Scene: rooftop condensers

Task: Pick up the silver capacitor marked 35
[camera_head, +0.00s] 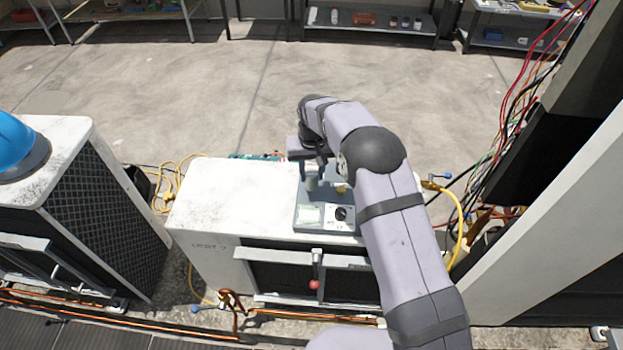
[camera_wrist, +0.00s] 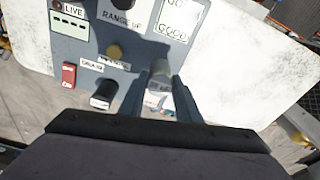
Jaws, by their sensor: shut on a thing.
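My gripper (camera_head: 312,168) is above the tester on the middle condenser, pointing down. In the wrist view its two fingers (camera_wrist: 161,84) are shut on a small silver cylinder, the capacitor (camera_wrist: 160,70), which also shows below the fingers in the head view (camera_head: 311,184). I cannot read a number on it. The grey tester panel (camera_head: 307,197) lies behind and below the capacitor. I cannot tell whether the capacitor touches the panel. Labels reading LIVE and RANGE uF show on the panel in the wrist view (camera_wrist: 88,48).
The white condenser top (camera_head: 225,190) is clear left of the tester. A red switch (camera_wrist: 69,75), a black knob (camera_wrist: 104,95) and a brass knob (camera_wrist: 115,51) stand on the panel. Another condenser with a blue hard hat (camera_head: 15,145) is at left. Loose wires (camera_head: 510,125) hang at right.

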